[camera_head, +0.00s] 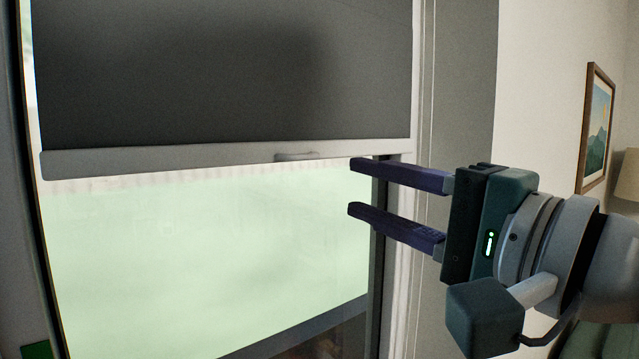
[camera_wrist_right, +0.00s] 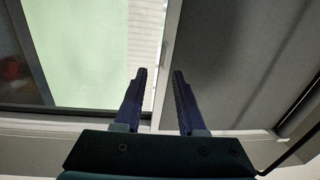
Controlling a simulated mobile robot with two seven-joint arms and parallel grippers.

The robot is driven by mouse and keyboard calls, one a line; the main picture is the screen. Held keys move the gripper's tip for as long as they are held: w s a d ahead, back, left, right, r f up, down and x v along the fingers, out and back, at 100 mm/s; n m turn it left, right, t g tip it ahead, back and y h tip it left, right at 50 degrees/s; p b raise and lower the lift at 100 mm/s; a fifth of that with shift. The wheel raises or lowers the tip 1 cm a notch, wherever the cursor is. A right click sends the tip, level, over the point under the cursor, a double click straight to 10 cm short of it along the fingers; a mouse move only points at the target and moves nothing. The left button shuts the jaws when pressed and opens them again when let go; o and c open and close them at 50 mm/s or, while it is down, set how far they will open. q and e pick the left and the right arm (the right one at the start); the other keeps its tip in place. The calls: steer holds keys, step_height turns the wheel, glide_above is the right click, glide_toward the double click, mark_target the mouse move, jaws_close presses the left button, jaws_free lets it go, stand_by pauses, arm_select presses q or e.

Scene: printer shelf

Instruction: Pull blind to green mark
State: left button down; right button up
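The dark grey blind (camera_head: 220,75) covers the upper part of the window. Its pale bottom bar (camera_head: 150,160) runs across the window, with a small handle (camera_head: 297,156) right of its middle. A green patch (camera_head: 38,350), perhaps the green mark, shows at the lower left corner, mostly cut off. My right gripper (camera_head: 351,186) is open and empty, to the right of the handle and slightly lower. In the right wrist view my open fingers (camera_wrist_right: 159,72) appear either side of the bar's line (camera_wrist_right: 168,45); depth is unclear. My left gripper is out of view.
The window frame (camera_head: 424,85) stands upright behind my right gripper. A framed picture (camera_head: 596,128) hangs on the right wall, and a lamp shade (camera_head: 628,175) is at the right edge. The space before the pale green window pane (camera_head: 200,260) is free.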

mark_target(306, 158)
steer(key=shift+m+t, duration=0.3)
steer(key=shift+m, duration=0.1)
steer(key=x, duration=0.3)
steer(key=p+x, duration=0.1)
steer(key=x, duration=0.2)
steer(key=p+x, duration=0.1)
steer(key=x, duration=0.2)
steer(key=shift+w+d+r, duration=0.15)
steer(key=shift+d+r, duration=0.05)
steer(key=shift+r, duration=0.2)
steer(key=shift+w+a, duration=0.4)
steer(key=shift+w, duration=0.2)
steer(key=c, duration=0.5)
jaws_close()
